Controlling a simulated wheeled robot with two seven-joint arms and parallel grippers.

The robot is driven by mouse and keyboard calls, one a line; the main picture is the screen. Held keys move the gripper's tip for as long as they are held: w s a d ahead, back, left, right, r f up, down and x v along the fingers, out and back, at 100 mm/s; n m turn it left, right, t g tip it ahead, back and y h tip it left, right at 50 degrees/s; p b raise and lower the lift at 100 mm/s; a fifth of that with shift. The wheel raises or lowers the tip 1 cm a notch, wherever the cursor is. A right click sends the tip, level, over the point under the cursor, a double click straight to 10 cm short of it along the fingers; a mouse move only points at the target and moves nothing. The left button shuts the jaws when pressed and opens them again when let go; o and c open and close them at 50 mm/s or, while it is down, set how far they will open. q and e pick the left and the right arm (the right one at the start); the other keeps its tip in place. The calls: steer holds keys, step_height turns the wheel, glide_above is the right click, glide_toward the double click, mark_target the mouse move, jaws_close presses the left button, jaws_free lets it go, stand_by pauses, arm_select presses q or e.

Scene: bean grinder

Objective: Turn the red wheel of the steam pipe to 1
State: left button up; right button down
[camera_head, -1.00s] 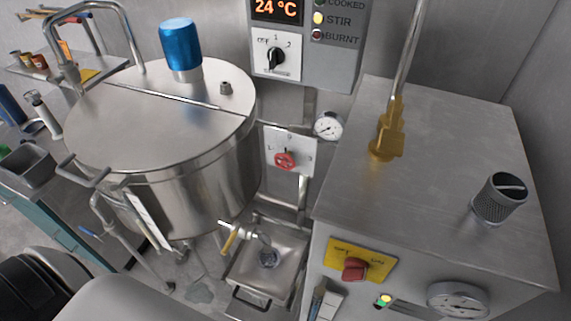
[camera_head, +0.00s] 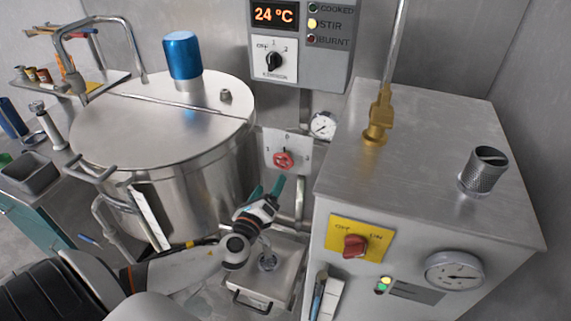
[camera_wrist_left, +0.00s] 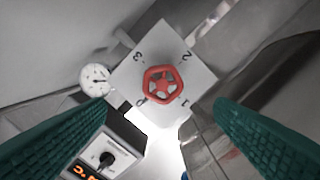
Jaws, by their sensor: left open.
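The red wheel (camera_head: 284,160) of the steam pipe sits on a light plate (camera_head: 271,146) on the wall, between the steel kettle and the metal cabinet. The left wrist view shows the wheel (camera_wrist_left: 162,85) face on, with the numbers 0, 1, 2 and 3 around it on the plate (camera_wrist_left: 185,55). My left gripper (camera_head: 268,188) is just below and in front of the wheel, apart from it. Its green fingers (camera_wrist_left: 165,135) are spread wide and empty, one at each lower side of that view. My right gripper is not in view.
A steel kettle (camera_head: 160,130) with a blue motor (camera_head: 183,55) stands left of the wheel. The metal cabinet (camera_head: 420,150) stands close on the right, with a red switch (camera_head: 355,245). A round gauge (camera_head: 323,125) is beside the plate. A steel tray (camera_head: 275,270) lies below.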

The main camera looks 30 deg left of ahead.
mark_target(282, 163)
arm_select(q)
steer(key=x, duration=0.5)
steer(key=p+x, duration=0.1)
steer(key=x, duration=0.5)
steer(key=shift+w+a+f, duration=0.2)
steer(key=shift+w, duration=0.05)
